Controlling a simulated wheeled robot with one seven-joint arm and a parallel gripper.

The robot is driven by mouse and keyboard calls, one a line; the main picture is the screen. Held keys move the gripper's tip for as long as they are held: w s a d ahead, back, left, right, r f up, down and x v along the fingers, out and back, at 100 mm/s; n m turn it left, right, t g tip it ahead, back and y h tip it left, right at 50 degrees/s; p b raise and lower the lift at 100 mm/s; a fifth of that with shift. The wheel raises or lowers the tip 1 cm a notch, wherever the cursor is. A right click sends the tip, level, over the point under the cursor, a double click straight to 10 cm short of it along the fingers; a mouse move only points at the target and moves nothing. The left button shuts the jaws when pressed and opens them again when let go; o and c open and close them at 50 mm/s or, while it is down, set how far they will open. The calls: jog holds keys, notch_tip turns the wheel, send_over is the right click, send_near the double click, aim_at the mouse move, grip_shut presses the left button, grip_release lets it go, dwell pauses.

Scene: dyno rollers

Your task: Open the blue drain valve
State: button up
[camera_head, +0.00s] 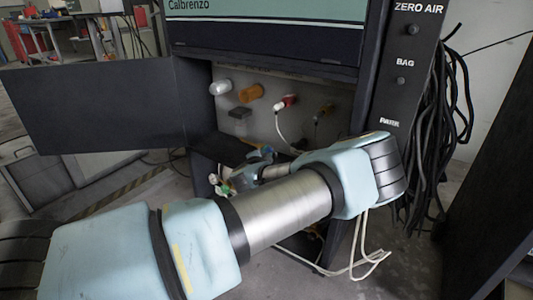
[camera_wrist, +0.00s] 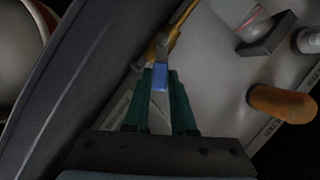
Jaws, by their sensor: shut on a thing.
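The blue drain valve handle (camera_wrist: 160,77) sits between the green fingers of my gripper (camera_wrist: 161,88) in the wrist view. The fingers are closed in on it from both sides. The handle joins a brass valve body (camera_wrist: 163,45) just above it in that view. In the head view, my arm reaches into the lower bay of the cabinet (camera_head: 190,150). There I cannot clearly make out the fingertips or the blue handle, which are small and partly behind my arm.
An orange fitting (camera_head: 250,93), a white fitting (camera_head: 220,87) and a red connector (camera_head: 287,102) with a white tube stick out from the bay's back panel. An open dark door (camera_head: 95,103) stands at the left. Black cables (camera_head: 433,140) hang at the right.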

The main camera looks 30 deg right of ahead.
grip_shut()
jog(key=shift+s+d+f+m+b, duration=0.15)
jog(key=shift+f+m+b, duration=0.35)
jog(key=shift+b, duration=0.25)
jog(key=shift+s+f+m+t+b, duration=0.1)
jog(key=shift+f+m+t+b, duration=0.15)
jog(key=shift+m+t+b, duration=0.35)
jog(key=o, duration=0.8)
grip_release()
jog(key=shift+r, duration=0.1)
